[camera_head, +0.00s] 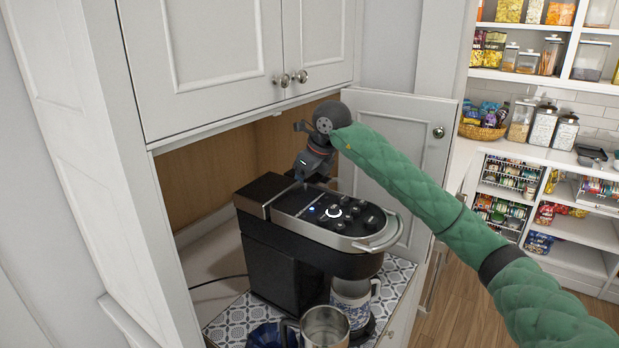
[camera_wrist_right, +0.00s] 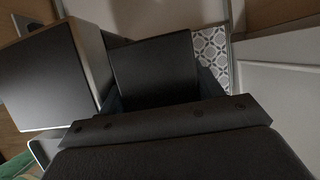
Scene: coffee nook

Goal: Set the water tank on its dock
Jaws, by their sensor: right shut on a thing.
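The black coffee machine (camera_head: 305,245) stands on the patterned mat inside the cabinet. My right gripper (camera_head: 305,172) reaches down over its far side, and its fingertips are partly hidden behind the machine's top. In the right wrist view my right gripper (camera_wrist_right: 160,100) is shut on a dark, flat-topped block, which looks like the water tank (camera_wrist_right: 152,65). The machine's dark top with a pale edge (camera_wrist_right: 40,80) is beside it on the left. In the head view I cannot make out the tank, and the dock is hidden. My left gripper is out of view.
A metal cup (camera_head: 325,327) and a blue-patterned mug (camera_head: 353,300) stand at the machine's front. An open cabinet door (camera_head: 410,125) is behind my right arm. Closed upper cabinet doors (camera_head: 200,55) hang above. Patterned mat (camera_head: 226,325) shows left of the machine.

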